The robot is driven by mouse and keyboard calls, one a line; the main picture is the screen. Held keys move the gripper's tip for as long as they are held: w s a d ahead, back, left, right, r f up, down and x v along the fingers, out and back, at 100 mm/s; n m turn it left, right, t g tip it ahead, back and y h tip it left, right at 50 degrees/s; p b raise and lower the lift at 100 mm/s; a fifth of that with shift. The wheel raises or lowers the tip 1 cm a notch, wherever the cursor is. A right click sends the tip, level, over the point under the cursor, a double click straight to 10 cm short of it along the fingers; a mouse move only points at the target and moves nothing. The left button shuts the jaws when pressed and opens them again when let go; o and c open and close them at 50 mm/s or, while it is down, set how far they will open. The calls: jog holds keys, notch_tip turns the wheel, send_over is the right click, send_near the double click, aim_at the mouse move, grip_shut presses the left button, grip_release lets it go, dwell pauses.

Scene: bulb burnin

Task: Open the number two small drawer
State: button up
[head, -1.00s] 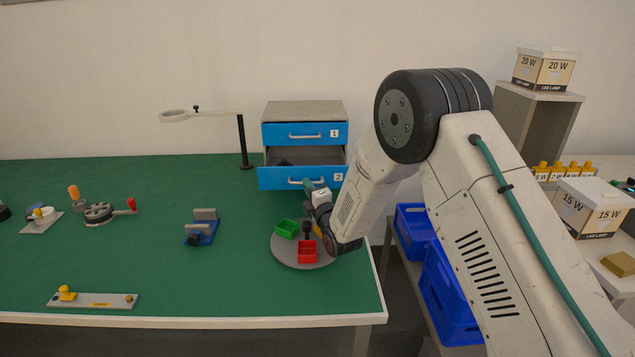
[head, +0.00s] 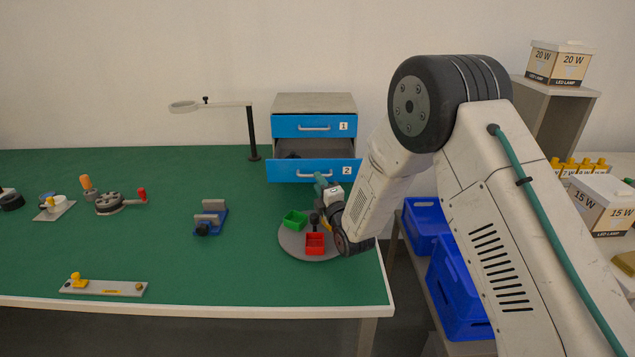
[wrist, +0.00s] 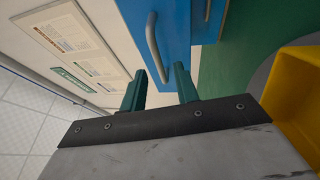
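The number two small drawer (head: 290,171) is the lower blue-fronted drawer of the grey cabinet. It stands pulled out, and its inside shows, with a dark object at the left. My gripper (head: 320,181) is just in front of its handle, to the right of the handle's middle. In the wrist view the two teal fingers of my gripper (wrist: 160,72) are apart with nothing between the tips. The bar handle (wrist: 152,45) on the blue front (wrist: 178,22) lies just beyond the tips and appears clear of them.
Drawer one (head: 290,126) above is shut. A grey turntable (head: 292,246) with a green bin (head: 295,221) and a red bin (head: 315,244) lies below my wrist. A yellow bin (wrist: 292,95) is close at the right in the wrist view. A lamp stand (head: 252,135) is left of the cabinet.

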jog(key=v, duration=0.5)
jog(key=shift+s+d, duration=0.15)
jog(key=shift+s, duration=0.2)
jog(key=d+r+m+g+h, duration=0.3)
jog(key=d+r+m, duration=0.2)
jog(key=d+r, duration=0.25)
jog(key=s+d+r+m+g+h, duration=0.3)
jog(key=s+d+r+m+g, duration=0.1)
jog(key=s+d+r+m, duration=0.35)
jog(key=s+d+r+m+g, duration=0.1)
jog(key=s+d+m+g, duration=0.2)
jog(key=s, duration=0.9)
jog(key=s+d+r+m+g+h, duration=0.1)
jog(key=s+d+m+g, duration=0.2)
jog(key=s, duration=1)
jog(key=s+d+r+m+g+h, duration=0.1)
jog(key=s+d+m+g, duration=0.3)
jog(key=s, duration=0.9)
jog(key=shift+d+m, duration=0.15)
jog(key=shift+m, duration=0.5)
jog(key=shift+s, duration=0.1)
